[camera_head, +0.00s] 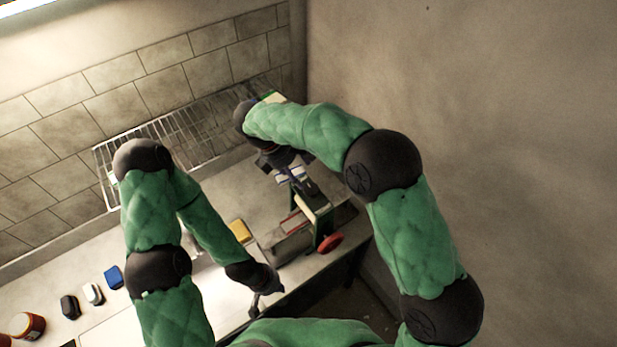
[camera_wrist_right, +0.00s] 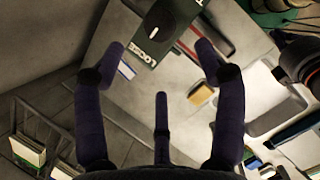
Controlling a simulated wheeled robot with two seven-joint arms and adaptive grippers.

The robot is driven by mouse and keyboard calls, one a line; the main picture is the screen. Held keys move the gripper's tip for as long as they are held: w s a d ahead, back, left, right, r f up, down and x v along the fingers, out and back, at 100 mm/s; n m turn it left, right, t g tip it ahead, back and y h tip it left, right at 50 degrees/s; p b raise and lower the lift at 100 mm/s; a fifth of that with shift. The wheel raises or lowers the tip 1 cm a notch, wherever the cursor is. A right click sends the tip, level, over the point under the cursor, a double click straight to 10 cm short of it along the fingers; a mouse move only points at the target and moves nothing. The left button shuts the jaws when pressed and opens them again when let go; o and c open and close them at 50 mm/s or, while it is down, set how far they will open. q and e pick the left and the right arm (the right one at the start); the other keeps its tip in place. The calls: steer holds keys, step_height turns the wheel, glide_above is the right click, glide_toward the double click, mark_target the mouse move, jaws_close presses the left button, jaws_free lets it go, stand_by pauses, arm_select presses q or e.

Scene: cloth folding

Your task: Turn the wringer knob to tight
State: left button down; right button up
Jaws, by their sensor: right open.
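The wringer shows in the head view as a green frame (camera_head: 322,232) with a red part (camera_head: 330,243) at its front, at the right end of the counter. In the right wrist view its green panel (camera_wrist_right: 146,50) carries a black round knob (camera_wrist_right: 162,18) with a white pointer mark, which points towards the printed word LOOSE.
A wire rack (camera_head: 170,130) stands along the tiled back wall. A yellow sponge (camera_head: 240,230) lies left of the wringer. Blue (camera_head: 114,277), white (camera_head: 93,293) and black (camera_head: 69,306) blocks and a red jar (camera_head: 27,325) are at the left. A bare wall closes the right side.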

mark_target(310, 189)
steer(key=p+x, duration=0.1)
steer(key=x, duration=0.7)
steer(key=shift+d+f, duration=0.1)
steer(key=shift+f, duration=0.1)
steer(key=shift+s+d+f, duration=0.1)
steer(key=shift+f, duration=0.2)
steer(key=shift+d+f, duration=0.15)
steer(key=shift+f, duration=0.35)
steer(key=c, duration=1.1)
